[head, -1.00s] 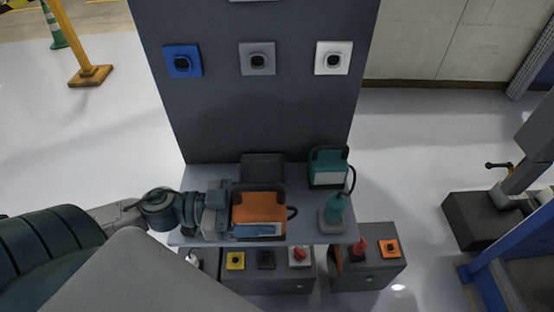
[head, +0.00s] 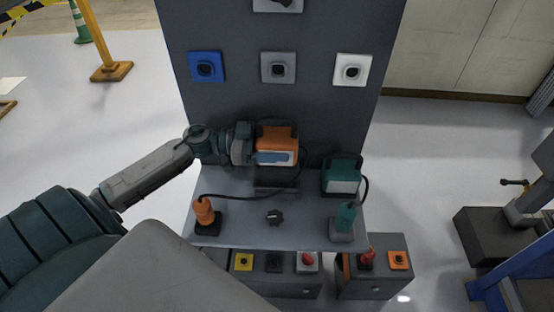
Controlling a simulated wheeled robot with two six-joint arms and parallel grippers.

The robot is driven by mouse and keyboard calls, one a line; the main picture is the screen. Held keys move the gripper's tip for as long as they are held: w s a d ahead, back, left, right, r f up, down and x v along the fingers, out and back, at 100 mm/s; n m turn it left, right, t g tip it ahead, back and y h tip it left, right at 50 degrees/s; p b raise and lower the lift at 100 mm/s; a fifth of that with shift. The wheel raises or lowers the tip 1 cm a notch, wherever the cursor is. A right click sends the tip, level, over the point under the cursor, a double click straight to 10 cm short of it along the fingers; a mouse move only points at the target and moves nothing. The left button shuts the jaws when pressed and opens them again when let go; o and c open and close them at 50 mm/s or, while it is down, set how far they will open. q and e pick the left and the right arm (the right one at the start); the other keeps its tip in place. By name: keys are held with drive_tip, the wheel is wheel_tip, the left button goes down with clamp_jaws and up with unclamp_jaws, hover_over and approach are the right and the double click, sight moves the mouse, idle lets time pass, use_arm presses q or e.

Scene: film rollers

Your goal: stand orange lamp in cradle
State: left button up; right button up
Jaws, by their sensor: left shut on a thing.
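The orange lamp (head: 277,132), with a pale blue front panel, is upright in the middle of the head view. My left gripper (head: 256,148) comes in from the left and is shut on the lamp's left side. A dark block that looks like the cradle (head: 275,182) shows at the shelf's back, directly below the lamp in the picture. I cannot tell whether the lamp touches it. A black cable runs from the lamp to an orange plug (head: 204,212) on the shelf's left. My right gripper is not in view.
A teal lamp (head: 342,183) stands at the grey shelf's (head: 236,233) right, its cable running to a teal plug (head: 345,219). A dark panel (head: 320,115) with socket plates rises behind. Lower boxes with coloured switches stand in front.

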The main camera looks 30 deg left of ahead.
use_arm(q)
wheel_tip(320, 180, down, 2)
drive_tip(key=shift+f, duration=0.65)
wheel_tip(320, 180, down, 2)
drive_tip(key=shift+f, duration=0.2)
drive_tip(key=shift+w+f+p, duration=0.1)
drive_tip(key=shift+f+p, duration=0.25)
drive_tip(key=shift+p, duration=0.05)
drive_tip(key=shift+w+a+f, duration=0.1)
drive_tip(key=shift+f, duration=0.15)
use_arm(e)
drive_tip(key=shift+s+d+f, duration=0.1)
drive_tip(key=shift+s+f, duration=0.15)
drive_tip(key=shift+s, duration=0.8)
use_arm(q)
drive_tip(key=shift+f, duration=0.1)
